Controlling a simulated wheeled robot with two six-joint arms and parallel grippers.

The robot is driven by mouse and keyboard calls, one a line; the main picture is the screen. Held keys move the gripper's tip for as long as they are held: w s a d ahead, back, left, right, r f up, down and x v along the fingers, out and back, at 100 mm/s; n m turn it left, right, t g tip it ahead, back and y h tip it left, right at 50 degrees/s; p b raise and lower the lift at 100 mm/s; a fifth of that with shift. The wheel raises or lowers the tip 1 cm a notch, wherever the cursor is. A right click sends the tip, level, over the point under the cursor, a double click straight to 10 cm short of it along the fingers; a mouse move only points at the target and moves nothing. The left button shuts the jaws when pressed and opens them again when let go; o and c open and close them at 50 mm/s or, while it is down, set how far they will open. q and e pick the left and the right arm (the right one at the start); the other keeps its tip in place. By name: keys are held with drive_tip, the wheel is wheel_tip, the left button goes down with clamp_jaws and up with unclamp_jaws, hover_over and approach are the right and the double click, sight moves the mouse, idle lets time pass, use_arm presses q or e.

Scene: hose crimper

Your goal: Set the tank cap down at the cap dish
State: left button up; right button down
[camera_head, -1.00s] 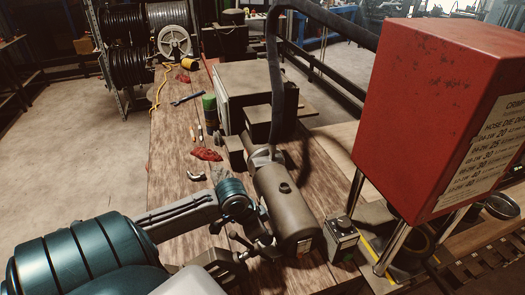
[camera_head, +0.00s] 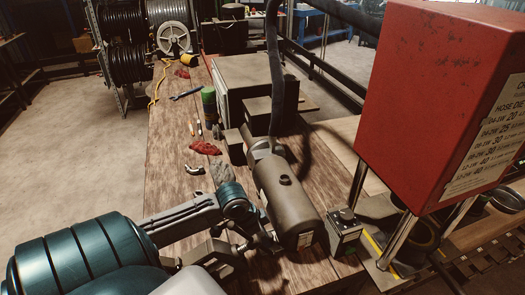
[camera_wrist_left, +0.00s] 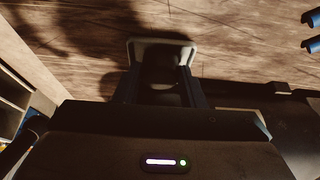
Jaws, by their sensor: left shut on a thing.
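My left gripper (camera_head: 262,246) is low over the wooden bench, close to the left side of the grey cylindrical tank (camera_head: 290,205). In the left wrist view its fingers (camera_wrist_left: 160,62) are shut on a dark rounded thing (camera_wrist_left: 160,72), which I take to be the tank cap; shadow hides its detail. A short dark round neck (camera_head: 285,180) stands on top of the tank. I cannot surely pick out the cap dish; a round dark dish (camera_head: 508,199) stands at the far right. My right gripper is not in view.
The red press housing (camera_head: 450,95) on metal posts stands at the right. A small control box (camera_head: 346,228) sits beside the tank's near end. A red rag (camera_head: 206,148), a curved fitting (camera_head: 194,169) and a green can (camera_head: 209,104) lie or stand along the bench (camera_head: 170,150).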

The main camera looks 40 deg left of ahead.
use_arm(q)
drive_tip(key=shift+f, duration=0.2)
drive_tip(key=o, duration=1)
drive_tip(key=shift+o, duration=0.2)
drive_tip(key=shift+s+a+r, duration=0.2)
drive_tip(key=shift+r, duration=0.35)
drive_tip(key=v, duration=0.4)
drive_tip(key=shift+s+r, duration=0.15)
drive_tip(key=shift+r, duration=0.05)
drive_tip(key=shift+p+v, duration=1.55)
drive_tip(key=shift+v, duration=1.05)
